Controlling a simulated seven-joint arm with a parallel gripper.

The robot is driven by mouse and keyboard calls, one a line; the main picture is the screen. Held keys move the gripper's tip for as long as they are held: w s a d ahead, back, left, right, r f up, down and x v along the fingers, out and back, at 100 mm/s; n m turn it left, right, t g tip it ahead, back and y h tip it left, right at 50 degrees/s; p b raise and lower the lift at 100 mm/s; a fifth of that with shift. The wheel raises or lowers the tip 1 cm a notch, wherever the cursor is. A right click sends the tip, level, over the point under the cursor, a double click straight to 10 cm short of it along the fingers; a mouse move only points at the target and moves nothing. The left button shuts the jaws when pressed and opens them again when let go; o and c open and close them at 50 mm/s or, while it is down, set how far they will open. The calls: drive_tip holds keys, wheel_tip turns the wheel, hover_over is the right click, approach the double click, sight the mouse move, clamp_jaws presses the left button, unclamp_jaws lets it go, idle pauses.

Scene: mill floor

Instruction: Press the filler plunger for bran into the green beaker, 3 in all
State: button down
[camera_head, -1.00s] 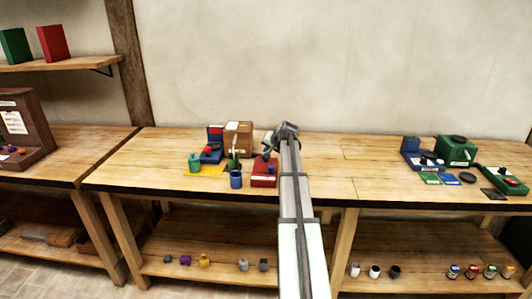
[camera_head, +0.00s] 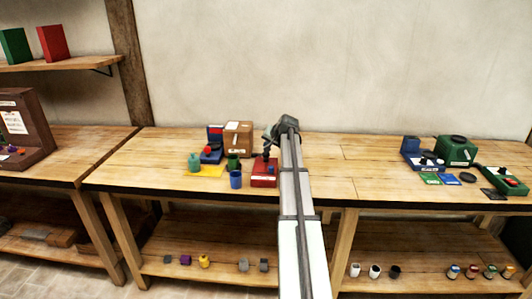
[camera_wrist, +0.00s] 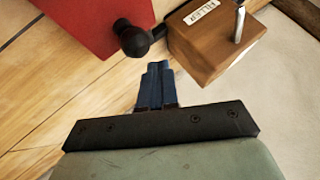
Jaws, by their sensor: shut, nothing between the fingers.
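The green beaker (camera_head: 233,162) stands on the bench in front of a wooden box (camera_head: 238,138). The wrist view shows a wooden block labelled FILLER (camera_wrist: 198,50) with an upright metal rod (camera_wrist: 240,22). Which part is the plunger for bran, I cannot tell. My gripper (camera_head: 267,153) is over the red device, right of the beaker. In the wrist view its dark blue fingers (camera_wrist: 158,70) are shut and empty, pointing toward the gap below the FILLER block. The beaker's contents are too small to see.
A red device (camera_head: 264,178) with a black knob (camera_wrist: 135,40) sits close by. A blue cup (camera_head: 236,181) stands before the beaker, a teal bottle (camera_head: 195,162) to its left. Green and blue machines (camera_head: 457,150) stand far right. The bench middle right of my arm is clear.

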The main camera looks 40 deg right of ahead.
idle(0.3)
drive_tip(key=shift+r, duration=2.5)
idle(0.8)
wheel_tip(320, 180, up, 4)
drive_tip(key=shift+f, duration=0.1)
idle(0.3)
drive_tip(key=shift+f, duration=4.4)
drive_tip(key=shift+f, duration=0.1)
drive_tip(key=shift+f, duration=0.35)
